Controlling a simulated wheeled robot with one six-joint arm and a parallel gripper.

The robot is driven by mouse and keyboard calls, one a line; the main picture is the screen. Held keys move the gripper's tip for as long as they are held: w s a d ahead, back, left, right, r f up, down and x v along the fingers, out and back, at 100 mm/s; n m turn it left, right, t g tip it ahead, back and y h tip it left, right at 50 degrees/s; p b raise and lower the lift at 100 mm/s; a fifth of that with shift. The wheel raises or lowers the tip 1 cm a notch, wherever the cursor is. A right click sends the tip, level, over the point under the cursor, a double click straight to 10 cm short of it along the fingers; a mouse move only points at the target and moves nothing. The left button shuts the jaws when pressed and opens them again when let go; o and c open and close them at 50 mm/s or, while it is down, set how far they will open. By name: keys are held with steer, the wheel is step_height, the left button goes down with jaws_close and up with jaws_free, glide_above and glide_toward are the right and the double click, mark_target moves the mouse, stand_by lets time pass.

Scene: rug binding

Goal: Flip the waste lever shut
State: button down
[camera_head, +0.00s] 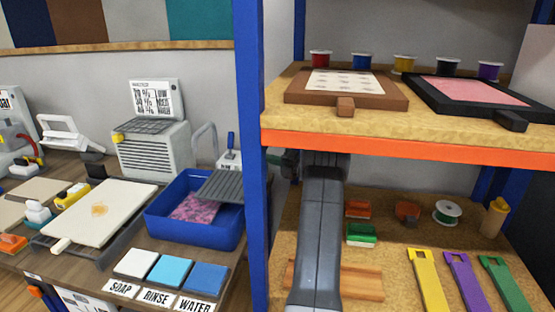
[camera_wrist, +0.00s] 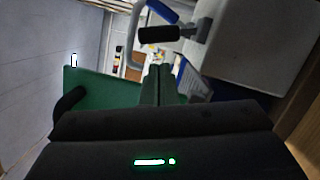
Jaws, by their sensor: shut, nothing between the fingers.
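A lever with an upright blue handle (camera_head: 231,140) stands on a small white unit behind the blue tub in the head view. In the wrist view a blue handle (camera_wrist: 162,11) and a black grip (camera_wrist: 159,34) on a grey bracket show beside a grey box (camera_wrist: 250,45). I cannot tell which of these is the waste lever; no readable label marks it. My gripper (camera_wrist: 160,70) is shut and empty, its green fingers together below the black grip and apart from it in the picture.
The blue post (camera_head: 249,150) stands between my arm and the wash area. The blue tub (camera_head: 192,238) holds a pink patterned piece, with a grey grate over one end. The shelf (camera_head: 400,135) lies above my arm.

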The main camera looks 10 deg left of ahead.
steer(key=shift+p+x, duration=0.5)
steer(key=shift+x, duration=1.8)
steer(key=shift+w+r+m+h+b, duration=0.35)
steer(key=shift+m+b, duration=0.1)
steer(key=shift+m, duration=0.35)
steer(key=shift+w+r+m, duration=0.4)
steer(key=shift+w+m, duration=0.1)
steer(key=shift+m, duration=0.5)
steer(key=shift+w+r+m+h, duration=0.2)
steer(key=shift+w+m+h, duration=0.25)
steer(key=shift+m, duration=0.45)
steer(key=shift+w, duration=0.35)
steer(key=shift+w+r, duration=0.1)
steer(key=shift+w, duration=0.05)
steer(key=shift+d, duration=0.1)
